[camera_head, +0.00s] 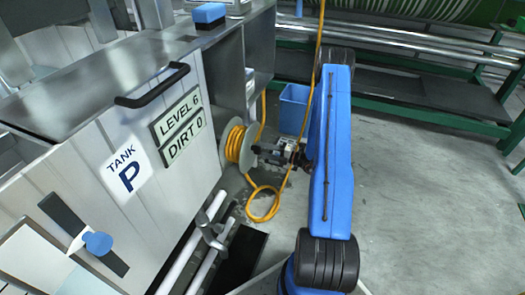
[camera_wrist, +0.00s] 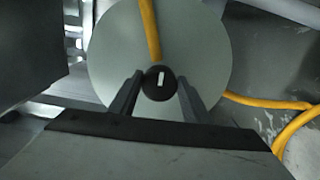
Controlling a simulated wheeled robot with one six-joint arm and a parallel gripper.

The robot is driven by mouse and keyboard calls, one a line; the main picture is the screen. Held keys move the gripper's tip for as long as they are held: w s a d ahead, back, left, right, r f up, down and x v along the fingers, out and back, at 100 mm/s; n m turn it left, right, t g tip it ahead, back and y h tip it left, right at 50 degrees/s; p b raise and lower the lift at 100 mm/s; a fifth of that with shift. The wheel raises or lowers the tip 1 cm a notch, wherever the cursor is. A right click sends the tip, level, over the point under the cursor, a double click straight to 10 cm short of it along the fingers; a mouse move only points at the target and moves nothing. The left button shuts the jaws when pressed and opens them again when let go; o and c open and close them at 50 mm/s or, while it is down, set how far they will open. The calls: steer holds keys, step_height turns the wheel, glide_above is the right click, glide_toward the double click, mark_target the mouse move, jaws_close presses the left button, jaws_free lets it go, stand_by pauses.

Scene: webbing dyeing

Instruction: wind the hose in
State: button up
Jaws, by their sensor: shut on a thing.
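The hose reel (camera_head: 224,158) is mounted on the side of the tank cabinet, with yellow hose (camera_head: 234,143) wound on its drum. In the wrist view its grey disc (camera_wrist: 205,55) fills the middle, with a round black knob (camera_wrist: 159,83) bearing a white mark. My gripper (camera_head: 292,156) is at the reel's right side; in the wrist view its two fingers (camera_wrist: 157,92) are on either side of the knob, shut on it. Loose yellow hose (camera_head: 262,205) lies in a loop on the floor below the reel. A length of hose crosses the disc's upper part in the wrist view.
A blue bin (camera_head: 293,108) stands on the floor behind my gripper. A dark floor opening (camera_head: 243,255) and metal pipes (camera_head: 205,238) lie below the tank (camera_head: 95,145). A green rack (camera_head: 420,105) stands at the back. The floor at right is clear.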

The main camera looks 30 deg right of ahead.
steer(key=shift+d+f+m, duration=0.1)
steer(key=shift+f+m, duration=0.05)
steer(key=shift+m, duration=2.05)
steer(key=o, duration=1)
steer(key=v, duration=1.7)
steer(key=shift+s+d, duration=0.15)
steer(key=shift+s, duration=0.05)
